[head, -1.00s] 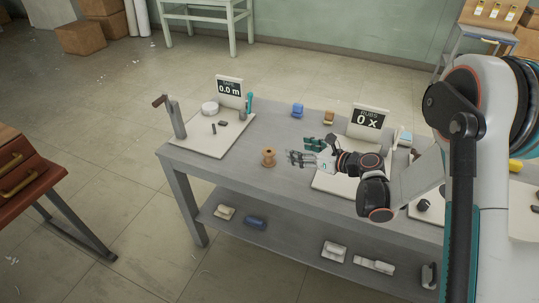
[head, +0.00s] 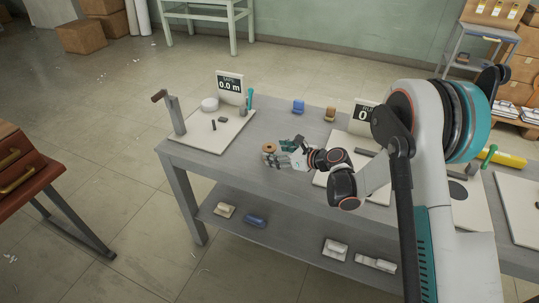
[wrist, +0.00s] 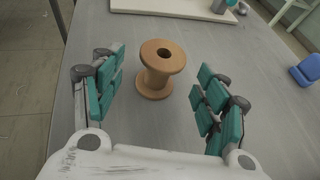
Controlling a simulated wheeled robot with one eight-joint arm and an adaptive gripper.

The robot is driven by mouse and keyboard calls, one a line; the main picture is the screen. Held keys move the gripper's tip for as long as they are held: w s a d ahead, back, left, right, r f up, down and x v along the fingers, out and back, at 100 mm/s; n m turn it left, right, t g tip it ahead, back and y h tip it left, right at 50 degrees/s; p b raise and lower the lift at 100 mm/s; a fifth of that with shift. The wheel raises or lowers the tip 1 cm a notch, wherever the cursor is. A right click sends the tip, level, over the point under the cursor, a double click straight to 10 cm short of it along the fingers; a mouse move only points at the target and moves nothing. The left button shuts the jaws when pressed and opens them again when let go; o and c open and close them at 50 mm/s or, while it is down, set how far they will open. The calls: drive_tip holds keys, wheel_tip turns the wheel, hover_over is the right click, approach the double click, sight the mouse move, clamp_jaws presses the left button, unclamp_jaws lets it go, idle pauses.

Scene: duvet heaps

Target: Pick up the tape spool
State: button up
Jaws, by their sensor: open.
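A brown wooden spool (wrist: 157,68), the one that fits the tape spool, stands upright on the grey workbench (wrist: 60,140). In the wrist view its round top has a dark centre hole. My gripper (wrist: 162,98) is open, with teal-padded fingers to the left and right of the spool. The spool sits ahead, near fingertip level, with a visible gap on both sides. In the head view my gripper (head: 283,156) is low over the bench at the spool (head: 268,148), whose lower part is partly hidden by the fingers.
A blue item (head: 298,107) and a brown item (head: 330,114) stand at the back edge. Bare bench surrounds the spool.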

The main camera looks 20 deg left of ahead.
sight(275, 152)
drive_tip(key=b+x, duration=0.1)
drive_tip(key=x, duration=0.3)
drive_tip(key=shift+a+f, duration=0.15)
drive_tip(key=c, duration=1.1)
drive_tip(key=shift+c, duration=0.2)
